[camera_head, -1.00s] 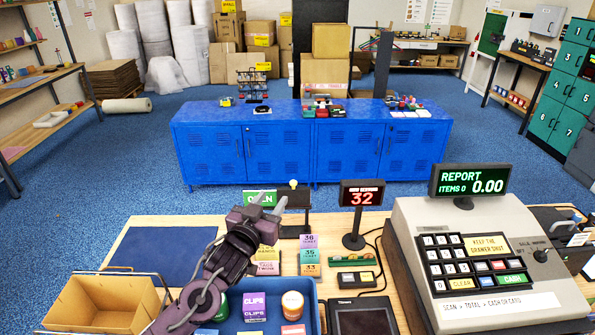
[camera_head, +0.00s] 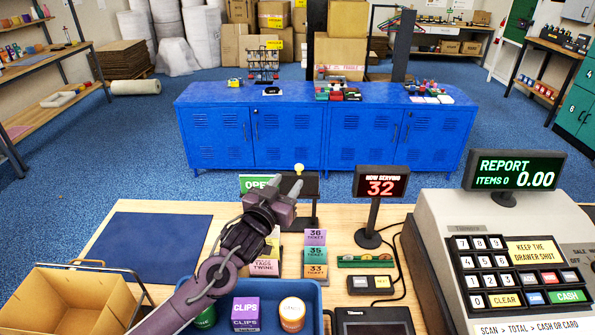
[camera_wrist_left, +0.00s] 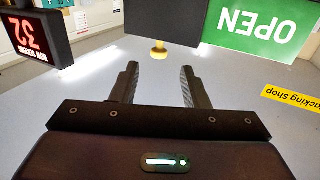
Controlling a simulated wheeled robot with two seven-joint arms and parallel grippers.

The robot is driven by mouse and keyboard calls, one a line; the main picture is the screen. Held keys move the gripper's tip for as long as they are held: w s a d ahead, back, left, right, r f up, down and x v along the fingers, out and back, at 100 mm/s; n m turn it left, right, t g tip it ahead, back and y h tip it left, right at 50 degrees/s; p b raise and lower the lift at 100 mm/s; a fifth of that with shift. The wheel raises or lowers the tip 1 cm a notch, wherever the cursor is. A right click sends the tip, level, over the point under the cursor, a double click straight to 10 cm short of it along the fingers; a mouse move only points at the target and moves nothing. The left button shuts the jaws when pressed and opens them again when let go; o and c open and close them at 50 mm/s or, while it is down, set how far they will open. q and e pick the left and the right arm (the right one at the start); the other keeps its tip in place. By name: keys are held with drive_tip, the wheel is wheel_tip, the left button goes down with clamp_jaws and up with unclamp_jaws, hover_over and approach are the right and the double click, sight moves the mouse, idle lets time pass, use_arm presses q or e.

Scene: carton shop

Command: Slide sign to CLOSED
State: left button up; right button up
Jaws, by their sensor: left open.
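The sign stands at the back of the counter, with its green OPEN panel (camera_head: 257,183) showing on the left and a dark cover (camera_head: 312,186) on the right. A small yellow knob (camera_head: 299,168) tops the cover. My left gripper (camera_head: 284,185) is open in front of the sign, hiding part of it. In the left wrist view, upside down, the knob (camera_wrist_left: 158,50) shows between the open fingertips (camera_wrist_left: 160,70) and seems a little beyond them. The OPEN panel (camera_wrist_left: 262,32) is at the upper right there. I see no CLOSED lettering. My right gripper is not in view.
A red "32" display (camera_head: 381,187) stands right of the sign, and ticket blocks (camera_head: 316,254) sit below it. A cash register (camera_head: 520,255) fills the right. A blue tray (camera_head: 262,328) with clips is in front. A blue mat (camera_head: 150,250) lies left, clear.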

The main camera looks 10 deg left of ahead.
sight(297, 169)
use_arm(q)
drive_tip(key=w, duration=0.1)
drive_tip(key=w+p, duration=0.1)
drive_tip(key=w, duration=0.1)
drive_tip(key=w+d, duration=0.1)
drive_tip(key=w, duration=0.1)
drive_tip(key=shift+w+d+r+p, duration=0.1)
drive_tip(key=shift+w+r+p, duration=0.15)
drive_tip(key=shift+p, duration=0.15)
drive_tip(key=shift+w+d+f, duration=0.1)
drive_tip(key=shift+w, duration=0.35)
drive_tip(key=shift+s, duration=0.1)
clamp_jaws()
